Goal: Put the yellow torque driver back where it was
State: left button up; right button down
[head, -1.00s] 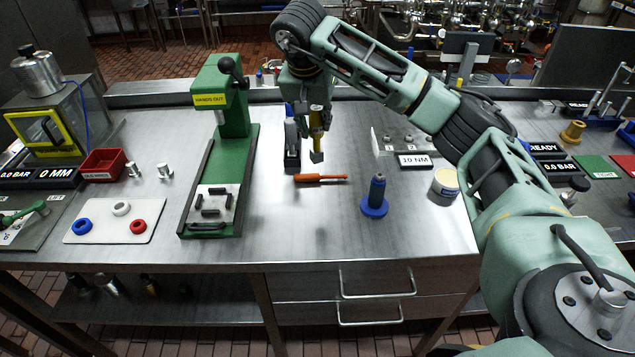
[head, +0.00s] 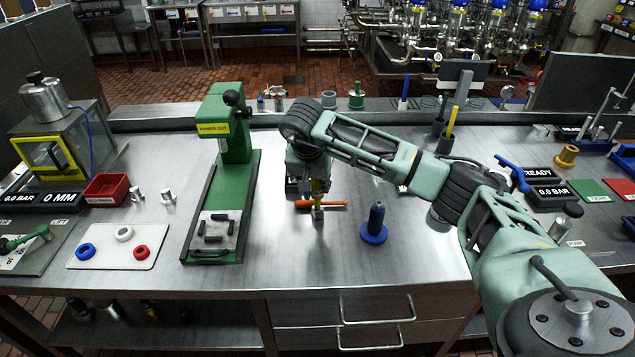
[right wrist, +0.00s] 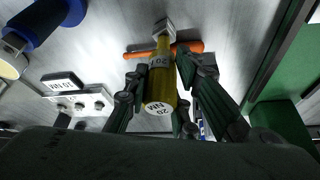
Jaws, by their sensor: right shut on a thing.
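The yellow torque driver (head: 319,190), marked 20 NM, is held by my right gripper (head: 307,183), which is shut around its handle. In the right wrist view the driver (right wrist: 160,85) stands between the fingers of the gripper (right wrist: 158,76), its grey square end pointing away. I cannot tell whether that end touches the bench. My left gripper is not in view.
In the right wrist view, a white block with holes (right wrist: 97,99) stands beside a 10 NM sign (right wrist: 62,83). A green press (head: 231,140) stands left of my arm; a tray with rings (head: 120,247) lies further left.

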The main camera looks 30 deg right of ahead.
jog(key=shift+f, duration=0.35)
jog(key=shift+s+a+f+b, duration=0.1)
jog(key=shift+s+f+b, duration=0.15)
jog(key=shift+b, duration=0.15)
jog(key=c, duration=1.9)
grip_release()
jog(key=o, duration=0.4)
jog(key=shift+w+f, duration=0.2)
jog(key=shift+w, duration=0.1)
jog(key=shift+s+r, duration=0.15)
jog(key=shift+r, duration=0.25)
jog(key=shift+r+p, duration=0.35)
jog(key=shift+p, duration=0.05)
jog(key=shift+b+v, duration=1.2)
jog(key=shift+v, duration=4.85)
